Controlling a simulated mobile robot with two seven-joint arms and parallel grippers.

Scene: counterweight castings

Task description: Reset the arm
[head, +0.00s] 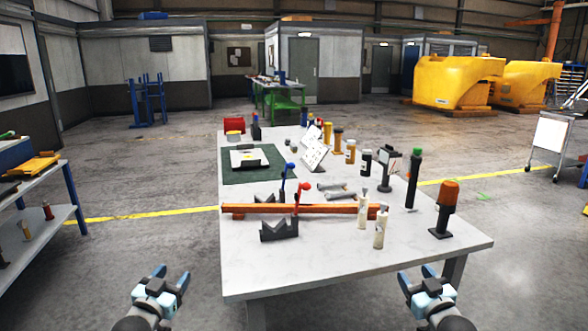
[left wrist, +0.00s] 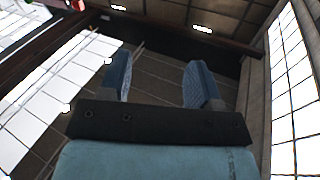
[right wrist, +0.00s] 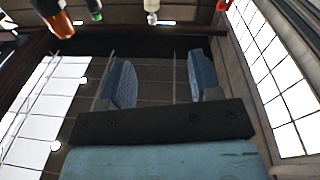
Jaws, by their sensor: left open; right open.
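My left gripper (head: 171,277) is at the lower left of the head view, beside the table's left side and apart from it. Its two blue fingers are spread and empty, as the left wrist view (left wrist: 160,85) also shows. My right gripper (head: 417,277) is at the lower right, in front of the table's near right corner. Its blue fingers are spread with nothing between them, as in the right wrist view (right wrist: 163,85). Neither gripper touches anything.
The table (head: 250,268) holds an orange-red bar (head: 330,209), dark V-blocks (head: 279,229), an orange beacon (head: 447,196), several bottles and a green mat (head: 233,176). A shelf rack (head: 65,205) stands at left. Yellow castings (head: 450,82) stand far back. Floor left of the table is clear.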

